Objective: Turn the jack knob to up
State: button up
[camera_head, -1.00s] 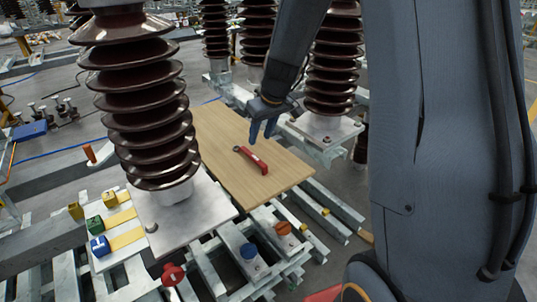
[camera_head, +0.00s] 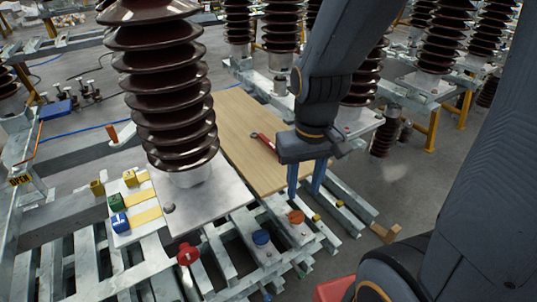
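Three knobs sit on the steel frame: a red knob (camera_head: 188,254), a blue knob (camera_head: 261,237) and an orange knob (camera_head: 296,217). No readable label shows which is the jack knob, and their settings are too small to read. My gripper (camera_head: 305,194) points down just above and behind the orange knob, slightly to its right. Its two blue fingers are apart with nothing seen between them. I cannot tell whether the fingertips touch anything.
A wooden board (camera_head: 245,140) bears a red-handled tool (camera_head: 266,142), partly hidden by my gripper. A brown ribbed insulator (camera_head: 165,90) stands on a metal plate (camera_head: 205,205) at left. Blue (camera_head: 120,222), green (camera_head: 115,202) and yellow (camera_head: 130,178) blocks sit beside it.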

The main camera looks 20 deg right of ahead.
aim_at(187, 255)
jog(key=u, duration=1.4)
jog(key=k, duration=0.45)
jog(key=u, duration=0.65)
jog(key=k, duration=0.75)
jog(key=z, duration=1.35)
jog(key=i, duration=0.5)
jog(key=u, duration=0.05)
